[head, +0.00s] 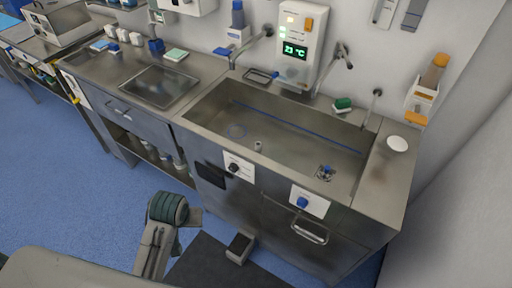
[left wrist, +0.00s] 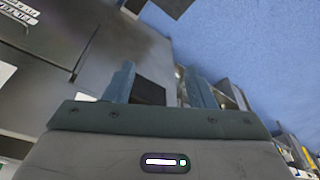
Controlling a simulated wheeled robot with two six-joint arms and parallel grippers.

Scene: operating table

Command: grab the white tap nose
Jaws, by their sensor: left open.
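No part in view is clearly a white tap nose. A metal tap (head: 250,48) with a bent spout stands at the left back of the steel sink (head: 215,118). A second tap (head: 342,58) is fixed on the wall to the right of the display unit. A small pale fitting (head: 257,147) sits in the sink basin; I cannot tell what it is. My left gripper (left wrist: 160,86) is open in the left wrist view, with nothing seen between its two fingers. My left arm shows low in the head view, in front of and apart from the sink unit. My right gripper is not in view.
A white display unit (head: 300,42) hangs above the sink. A green brush (head: 342,104) lies on the back ledge, and a white disc (head: 397,143) on the right ledge. A small pedal-like box (head: 240,248) stands on the floor mat. Open blue floor (head: 70,185) lies at left.

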